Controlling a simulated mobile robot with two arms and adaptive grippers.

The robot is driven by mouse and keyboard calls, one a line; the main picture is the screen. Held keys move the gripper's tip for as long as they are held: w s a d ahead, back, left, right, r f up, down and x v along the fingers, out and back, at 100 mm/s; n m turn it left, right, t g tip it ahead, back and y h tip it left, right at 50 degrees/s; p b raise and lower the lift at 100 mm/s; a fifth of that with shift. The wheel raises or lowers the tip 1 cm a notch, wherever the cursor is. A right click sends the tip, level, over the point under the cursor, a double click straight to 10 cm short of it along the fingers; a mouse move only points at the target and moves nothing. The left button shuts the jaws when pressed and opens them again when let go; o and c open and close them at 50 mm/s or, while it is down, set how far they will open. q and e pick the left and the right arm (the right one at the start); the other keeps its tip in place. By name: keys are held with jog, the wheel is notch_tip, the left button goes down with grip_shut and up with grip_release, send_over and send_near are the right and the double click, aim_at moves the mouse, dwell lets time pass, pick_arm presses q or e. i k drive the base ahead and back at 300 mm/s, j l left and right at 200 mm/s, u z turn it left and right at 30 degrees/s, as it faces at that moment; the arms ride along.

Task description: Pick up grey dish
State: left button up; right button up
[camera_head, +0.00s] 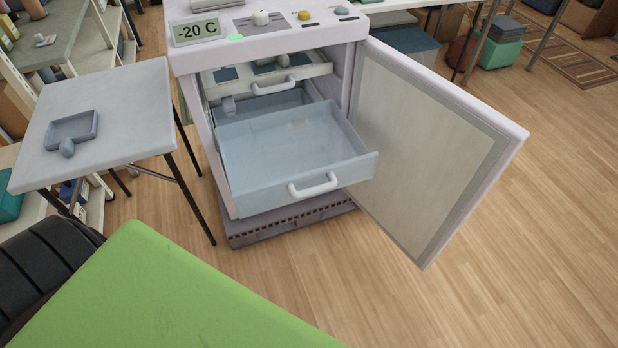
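A grey dish (88,125), square and shallow with a raised rim, sits on the small grey side table (130,90) at the left. A rounded grey knob shows at its near edge; I cannot tell whether it is a handle of the dish or a separate thing. The dish looks empty. Neither of my grippers is in view, so nothing is seen near the dish.
A freezer (200,150) reading -20 C stands right of the table, its door (430,140) swung open to the right. Its lower clear drawer (300,165) is pulled out. Shelves (115,60) stand behind the table. Wooden floor (530,260) is clear at the right.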

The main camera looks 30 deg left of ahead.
aim_at(63, 134)
jog(key=u, duration=2.35)
